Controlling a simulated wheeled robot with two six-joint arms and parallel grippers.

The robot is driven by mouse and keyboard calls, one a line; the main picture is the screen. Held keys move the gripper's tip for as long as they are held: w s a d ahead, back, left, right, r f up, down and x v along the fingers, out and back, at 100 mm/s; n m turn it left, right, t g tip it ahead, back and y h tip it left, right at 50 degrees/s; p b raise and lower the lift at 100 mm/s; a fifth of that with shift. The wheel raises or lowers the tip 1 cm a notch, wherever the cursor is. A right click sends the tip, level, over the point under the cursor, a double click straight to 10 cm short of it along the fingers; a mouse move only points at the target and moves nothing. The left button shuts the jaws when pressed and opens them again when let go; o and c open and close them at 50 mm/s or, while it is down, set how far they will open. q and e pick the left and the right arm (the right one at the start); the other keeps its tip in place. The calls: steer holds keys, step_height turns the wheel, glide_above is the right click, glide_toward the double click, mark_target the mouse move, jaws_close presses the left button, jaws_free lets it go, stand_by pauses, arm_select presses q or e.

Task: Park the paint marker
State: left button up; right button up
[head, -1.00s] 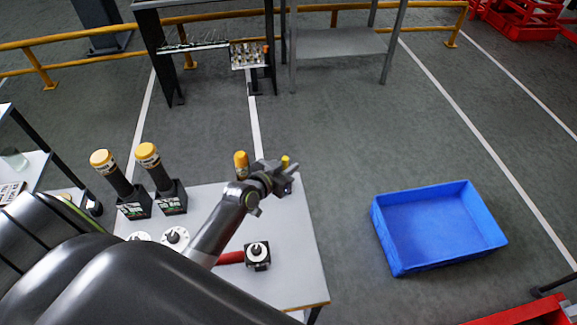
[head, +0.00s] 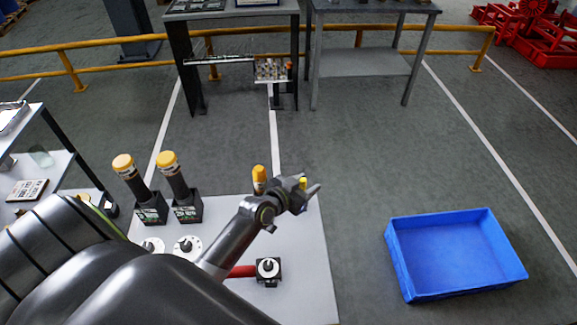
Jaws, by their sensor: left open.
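Two black cylinders with yellow-orange caps (head: 168,162) (head: 123,164) lean in black labelled holders on the white table's left side. Another yellow-orange capped piece (head: 259,178) shows just behind my left wrist, its lower part hidden by the arm. A small yellow bit (head: 303,183) shows right at my left gripper, mostly hidden. I cannot tell which of these is the paint marker. My left gripper (head: 316,190) is open over the table's far right part, pointing right. I cannot see anything clamped in it. My right gripper is not in view.
A blue crate (head: 395,270) stands on the floor at right.

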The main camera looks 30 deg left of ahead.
arm_select(q)
steer(key=b+v, duration=0.1)
steer(key=v, duration=1.6)
steer(key=shift+b, duration=0.3)
steer(key=shift+s+a, duration=0.1)
